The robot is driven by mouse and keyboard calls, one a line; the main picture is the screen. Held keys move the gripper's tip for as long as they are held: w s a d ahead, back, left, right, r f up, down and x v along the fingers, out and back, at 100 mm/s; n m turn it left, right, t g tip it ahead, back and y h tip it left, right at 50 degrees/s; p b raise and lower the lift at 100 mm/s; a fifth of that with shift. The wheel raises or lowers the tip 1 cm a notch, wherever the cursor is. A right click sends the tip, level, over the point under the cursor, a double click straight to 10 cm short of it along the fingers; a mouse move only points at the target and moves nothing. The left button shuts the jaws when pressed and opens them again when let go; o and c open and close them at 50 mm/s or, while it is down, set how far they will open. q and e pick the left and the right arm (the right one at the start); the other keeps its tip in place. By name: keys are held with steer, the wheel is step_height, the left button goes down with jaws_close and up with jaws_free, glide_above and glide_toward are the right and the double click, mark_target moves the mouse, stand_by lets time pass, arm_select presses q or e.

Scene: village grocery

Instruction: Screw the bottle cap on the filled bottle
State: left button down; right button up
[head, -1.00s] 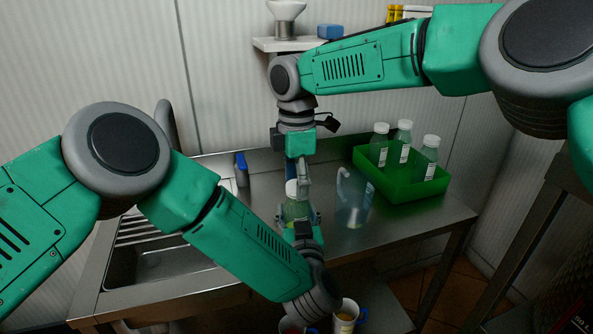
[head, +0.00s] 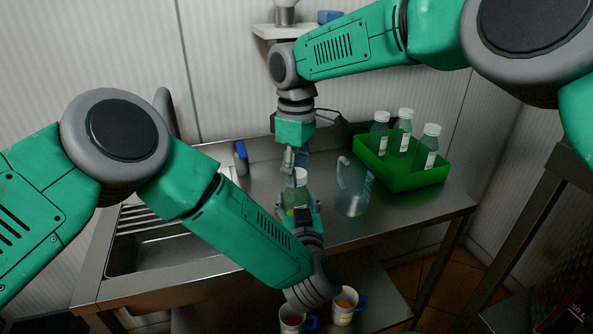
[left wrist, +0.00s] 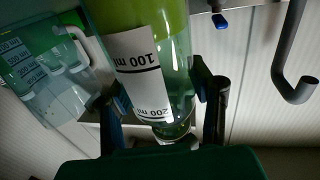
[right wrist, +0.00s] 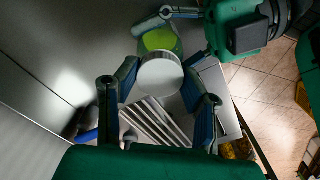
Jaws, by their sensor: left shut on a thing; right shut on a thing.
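The filled bottle (head: 288,200) is clear with yellow-green liquid and stands upright over the steel counter. Its white cap (head: 299,176) sits at the bottle's top; whether the thread is engaged cannot be seen. My left gripper (head: 301,212) is shut on the bottle's body from the near side. The left wrist view shows the bottle (left wrist: 150,65) upside down, with its volume label, between the fingers. My right gripper (head: 294,163) comes down from above and is shut on the cap. The right wrist view shows the white cap (right wrist: 160,76) between its fingertips, with green liquid behind.
A clear jug (head: 353,190) stands close right of the bottle. A green crate (head: 412,180) with several capped bottles is at the back right. The sink (head: 170,250) is left, with a blue-topped spray bottle (head: 241,160) behind. Two mugs (head: 343,312) sit below the counter front.

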arm_select(q)
steer(key=shift+s+d, duration=0.1)
arm_select(e)
steer(key=m, duration=0.5)
steer(key=shift+w, duration=0.1)
steer(key=m, duration=0.4)
steer(key=o, duration=1.3)
steer(key=shift+r, duration=2.25)
steer(key=shift+c, duration=0.4)
